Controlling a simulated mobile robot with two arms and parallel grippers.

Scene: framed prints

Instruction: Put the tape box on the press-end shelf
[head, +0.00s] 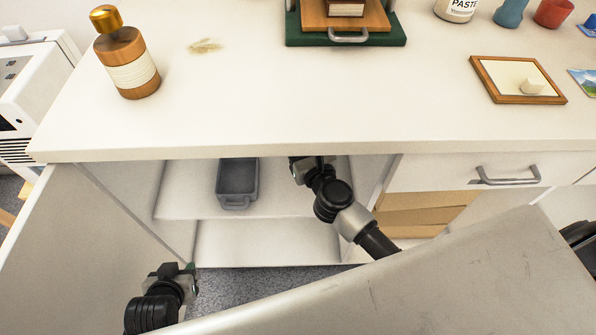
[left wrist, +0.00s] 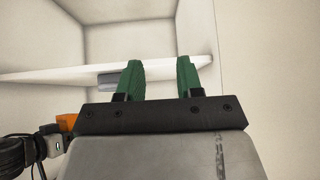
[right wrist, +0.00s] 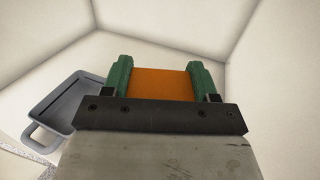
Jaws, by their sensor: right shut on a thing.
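An orange block (right wrist: 160,84), which looks like the tape box, is between the green fingers of my right gripper (right wrist: 160,80), shut on it. In the head view my right gripper (head: 303,168) reaches into the open cabinet, over the upper shelf (head: 180,192), to the right of a grey tray; the countertop hides the box there. My left gripper (left wrist: 158,78) is open and empty, its fingers apart. In the head view it (head: 185,270) is low, by the open cabinet's left side. I cannot tell which shelf is the press-end one.
The grey tray (head: 237,200) stands on the upper shelf. A pale cabinet door (head: 62,255) stands open at left. A scratched grey panel (head: 440,275) crosses the foreground. A wooden bottle (head: 133,75), green-based press (head: 300,40) and framed print (head: 500,72) are on the countertop (head: 250,105).

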